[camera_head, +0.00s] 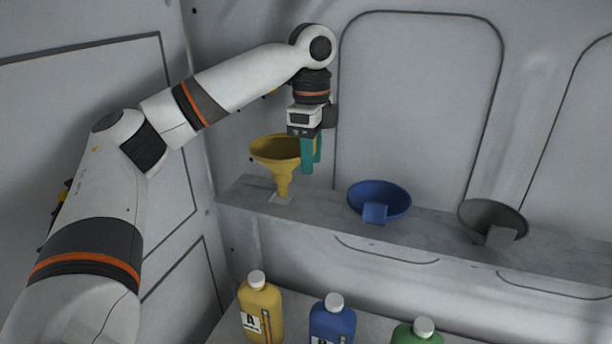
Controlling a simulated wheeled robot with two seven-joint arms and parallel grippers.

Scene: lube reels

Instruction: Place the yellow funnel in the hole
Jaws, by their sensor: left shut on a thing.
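The yellow funnel (275,150) is upright at the left end of the grey shelf, wide mouth up and spout down. Its spout tip is at a small light square (281,198) on the shelf; I cannot tell whether the tip is inside a hole there. My left gripper (311,158), with green fingers pointing down, is shut on the right side of the funnel's rim. The fingers hide part of that rim. My right gripper is not in view.
A blue funnel (385,197) and a dark grey funnel (482,215) sit on the shelf (430,236) to the right. Yellow (258,308), blue (330,322) and green (410,337) bottles stand below in front. A panelled wall rises close behind the shelf.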

